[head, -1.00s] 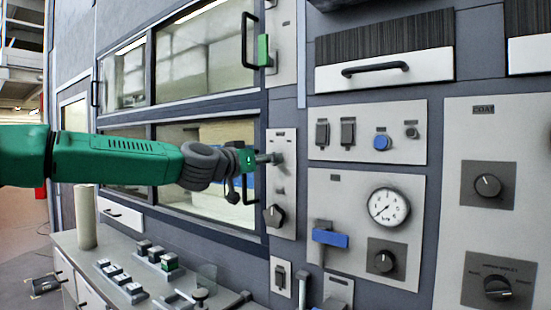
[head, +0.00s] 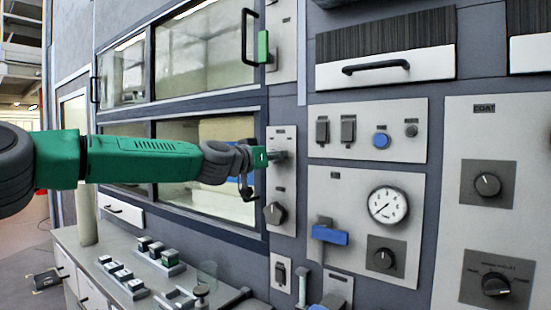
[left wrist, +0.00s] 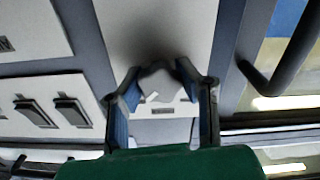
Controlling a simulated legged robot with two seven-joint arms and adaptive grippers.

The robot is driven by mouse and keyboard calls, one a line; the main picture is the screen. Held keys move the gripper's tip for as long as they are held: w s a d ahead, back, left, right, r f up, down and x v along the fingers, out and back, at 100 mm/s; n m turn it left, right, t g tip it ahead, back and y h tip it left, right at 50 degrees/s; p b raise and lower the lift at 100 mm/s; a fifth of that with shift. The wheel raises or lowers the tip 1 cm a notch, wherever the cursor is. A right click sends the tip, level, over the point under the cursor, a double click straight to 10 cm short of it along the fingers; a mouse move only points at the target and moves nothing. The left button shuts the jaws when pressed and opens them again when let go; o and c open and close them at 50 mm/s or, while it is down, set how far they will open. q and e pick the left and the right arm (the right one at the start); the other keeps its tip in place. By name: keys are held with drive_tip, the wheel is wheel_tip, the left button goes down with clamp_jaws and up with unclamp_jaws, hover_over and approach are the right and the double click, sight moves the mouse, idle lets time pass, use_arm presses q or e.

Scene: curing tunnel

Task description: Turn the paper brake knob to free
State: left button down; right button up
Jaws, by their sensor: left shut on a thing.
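A narrow light panel (head: 284,228) right of the windows carries two dark knobs, one above the other. The lower knob (head: 275,213) stands free and shows a pale pointer line. The upper knob is mostly hidden by my left gripper (head: 277,156) in the head view. In the left wrist view, this dark knob (left wrist: 158,80) with a white pointer mark sits between the blue-padded fingers of my left gripper (left wrist: 163,97), which is shut on it. Its label is too small to read, so I cannot tell its setting. My right gripper is out of view.
A black window handle (left wrist: 285,60) is close beside the narrow panel. To its right are a switch panel (head: 367,150), a pressure gauge (head: 388,205) and a blue lever (head: 330,235). A counter with button blocks (head: 165,262) stands below.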

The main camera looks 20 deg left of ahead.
use_arm(q)
drive_tip(key=shift+n, duration=0.3)
drive_tip(key=n+b, duration=0.1)
drive_tip(key=n, duration=0.2)
drive_tip(key=shift+a+n, duration=0.1)
drive_tip(key=shift+n, duration=0.3)
drive_tip(key=n+b, duration=0.1)
drive_tip(key=n, duration=0.3)
drive_tip(key=shift+n, duration=0.3)
drive_tip(key=n, duration=0.5)
drive_tip(key=shift+f+b, duration=0.1)
drive_tip(key=shift+b, duration=0.25)
drive_tip(key=shift+f+n, duration=0.1)
drive_tip(key=shift+n, duration=1.9)
drive_tip(key=c, duration=1.1)
unclamp_jaws()
drive_tip(key=shift+w+a, duration=0.1)
drive_tip(key=shift+a, duration=0.05)
